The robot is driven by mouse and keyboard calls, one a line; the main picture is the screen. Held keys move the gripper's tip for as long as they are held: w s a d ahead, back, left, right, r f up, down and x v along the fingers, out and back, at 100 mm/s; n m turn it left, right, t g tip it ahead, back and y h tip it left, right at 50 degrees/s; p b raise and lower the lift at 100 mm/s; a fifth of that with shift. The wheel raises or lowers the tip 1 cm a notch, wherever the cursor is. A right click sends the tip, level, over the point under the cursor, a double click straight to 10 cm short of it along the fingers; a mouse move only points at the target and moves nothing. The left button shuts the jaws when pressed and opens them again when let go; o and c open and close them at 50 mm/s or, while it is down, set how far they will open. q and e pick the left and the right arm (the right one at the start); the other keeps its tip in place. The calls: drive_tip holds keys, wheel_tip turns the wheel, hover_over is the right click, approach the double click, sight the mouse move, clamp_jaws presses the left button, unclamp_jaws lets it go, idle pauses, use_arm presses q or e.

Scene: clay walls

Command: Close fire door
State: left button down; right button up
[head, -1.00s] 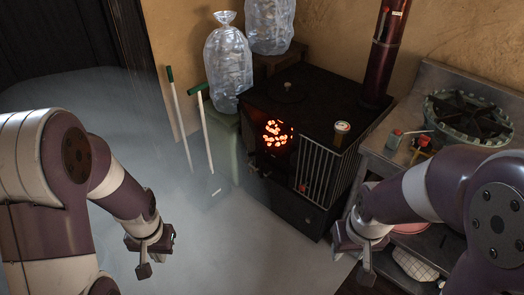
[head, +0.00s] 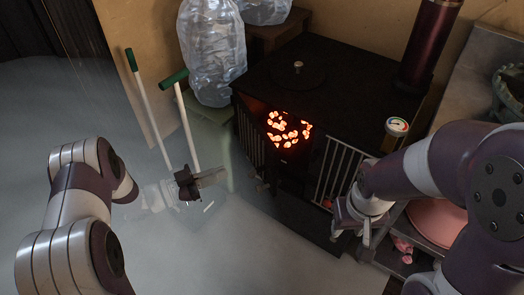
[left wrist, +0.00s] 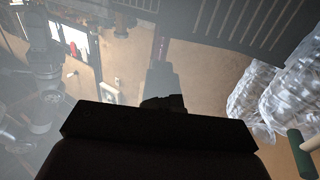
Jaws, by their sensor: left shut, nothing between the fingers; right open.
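The black stove (head: 300,80) stands ahead with its front towards me. Its fire opening (head: 288,128) shows glowing orange embers, uncovered from this angle. I cannot clearly make out the door leaf against the dark front. My left gripper (head: 205,180) is shut and empty, held left of the stove front and apart from it. In the left wrist view a dark silhouette of my gripper (left wrist: 160,110) fills the lower middle. My right gripper (head: 350,232) is open and empty, low by the stove's right front corner. Whether it touches the stove I cannot tell.
Vertical bar grilles (head: 340,170) flank the opening. Green-handled tools (head: 182,115) lean at left by a clear plastic bag (head: 212,50), also in the left wrist view (left wrist: 255,95). A round gauge (head: 396,126) sits at the stove's right. The pale floor at left is open.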

use_arm(q)
drive_tip(key=b, duration=0.3)
approach(273, 152)
drive_tip(key=x, duration=0.5)
drive_tip(key=shift+s+d, duration=0.1)
drive_tip(key=shift+d, duration=0.1)
drive_tip(key=shift+x, duration=0.75)
